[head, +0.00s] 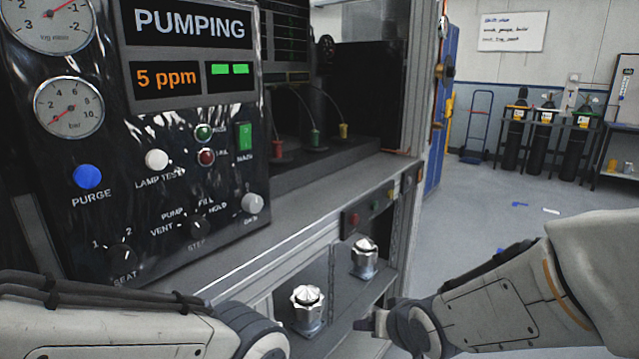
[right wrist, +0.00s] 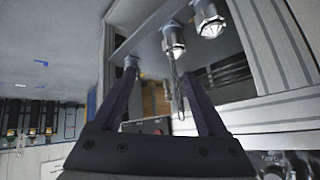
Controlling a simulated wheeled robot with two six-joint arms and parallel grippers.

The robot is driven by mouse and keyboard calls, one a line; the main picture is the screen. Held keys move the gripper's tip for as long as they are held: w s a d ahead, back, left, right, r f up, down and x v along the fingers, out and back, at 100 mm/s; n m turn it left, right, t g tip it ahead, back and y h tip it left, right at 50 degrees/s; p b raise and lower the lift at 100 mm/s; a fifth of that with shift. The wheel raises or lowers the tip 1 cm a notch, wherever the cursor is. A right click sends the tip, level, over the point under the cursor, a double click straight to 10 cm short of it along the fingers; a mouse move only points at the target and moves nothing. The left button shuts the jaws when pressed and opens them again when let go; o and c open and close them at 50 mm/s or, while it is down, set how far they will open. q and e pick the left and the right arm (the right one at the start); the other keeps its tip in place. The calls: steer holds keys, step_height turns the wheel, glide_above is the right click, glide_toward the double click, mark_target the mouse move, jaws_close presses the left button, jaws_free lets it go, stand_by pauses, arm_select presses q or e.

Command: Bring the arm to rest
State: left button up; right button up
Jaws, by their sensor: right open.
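My right arm (head: 500,300) comes in from the right in the head view and reaches toward the cabinet front. Its gripper (head: 368,322) is small and partly hidden there, low and near two metal valve knobs, a nearer one (head: 307,308) and a farther one (head: 364,260). In the right wrist view the gripper (right wrist: 160,72) has its two dark fingers spread apart, with nothing clearly held between them. The metal knobs (right wrist: 208,22) lie beyond the fingertips. My left arm (head: 130,325) crosses the lower left of the head view; its gripper is out of frame.
A black control panel (head: 225,120) reading PUMPING and 5 ppm stands close at left. A grey ledge (head: 290,225) runs beside it. Gas cylinders (head: 542,135) and a blue hand truck (head: 477,125) stand at the back. Open floor (head: 470,215) lies to the right.

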steer(key=s+d+f+g+h, duration=0.2)
steer(key=s+d+f+g, duration=0.45)
steer(key=s+d, duration=0.2)
steer(key=s+a+r+n+g+y, duration=0.1)
steer(key=s+a+r+n, duration=0.25)
steer(key=s+a, duration=0.35)
steer(key=s+a+r+n+g, duration=0.1)
steer(key=s+a+r+n, duration=0.1)
steer(key=s+a+n, duration=0.4)
step_height(320, 180, up, 14)
steer(key=a+m+p, duration=0.1)
steer(key=m+p, duration=0.1)
steer(key=p, duration=1.2)
steer(key=shift+s+r, duration=0.15)
steer(key=shift+s, duration=0.2)
steer(key=shift+a, duration=0.1)
steer(key=shift+a, duration=0.15)
stand_by(0.5)
